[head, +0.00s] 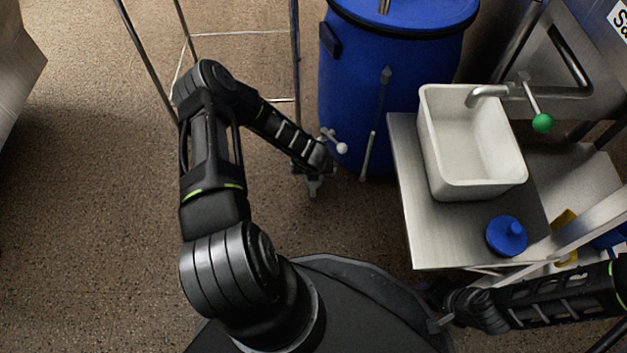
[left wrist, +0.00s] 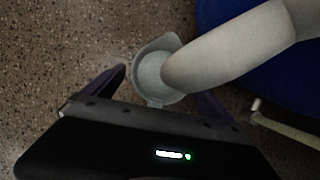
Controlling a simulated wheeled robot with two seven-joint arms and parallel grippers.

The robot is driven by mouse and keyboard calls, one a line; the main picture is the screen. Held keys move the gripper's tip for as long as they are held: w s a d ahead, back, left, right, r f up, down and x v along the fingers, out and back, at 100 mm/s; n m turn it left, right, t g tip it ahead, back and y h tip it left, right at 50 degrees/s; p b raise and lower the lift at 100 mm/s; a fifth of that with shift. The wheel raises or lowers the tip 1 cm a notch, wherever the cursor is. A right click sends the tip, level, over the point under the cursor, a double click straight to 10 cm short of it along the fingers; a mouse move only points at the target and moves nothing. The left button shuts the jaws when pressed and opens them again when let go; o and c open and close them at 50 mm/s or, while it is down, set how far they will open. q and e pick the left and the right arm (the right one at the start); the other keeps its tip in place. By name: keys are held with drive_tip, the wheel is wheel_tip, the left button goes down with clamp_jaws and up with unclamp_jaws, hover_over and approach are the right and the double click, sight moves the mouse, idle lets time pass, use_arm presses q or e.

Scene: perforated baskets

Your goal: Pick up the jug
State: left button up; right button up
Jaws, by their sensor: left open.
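A pale grey jug (left wrist: 151,70) with a round mouth is below my left gripper (left wrist: 163,84) in the left wrist view. The gripper's two fingers are apart, with the jug seen between them. I cannot tell whether they touch it. In the head view my left gripper (head: 313,180) points down beside the blue barrel, and the jug cannot be made out clearly there. My right gripper (head: 438,306) is at the lower right, with its fingers apart and nothing seen between them.
A metal counter (head: 412,205) to the right bears a white basin (head: 433,150) and a blue lidded item (head: 506,236). Floor at the left is clear.

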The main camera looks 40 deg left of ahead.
use_arm(q)
drive_tip(key=shift+f, duration=0.1)
drive_tip(key=shift+c, duration=0.5)
drive_tip(key=shift+w, duration=0.1)
drive_tip(key=c, duration=2)
drive_tip(key=s+d+r+p, duration=0.1)
drive_tip(key=s+d+p, duration=0.2)
drive_tip(key=s+d, duration=0.2)
drive_tip(key=s+d+r+p, duration=0.2)
drive_tip(key=s+d+p, duration=0.2)
drive_tip(key=s, duration=0.6)
drive_tip(key=shift+d+r, duration=0.3)
drive_tip(key=shift+d, duration=0.3)
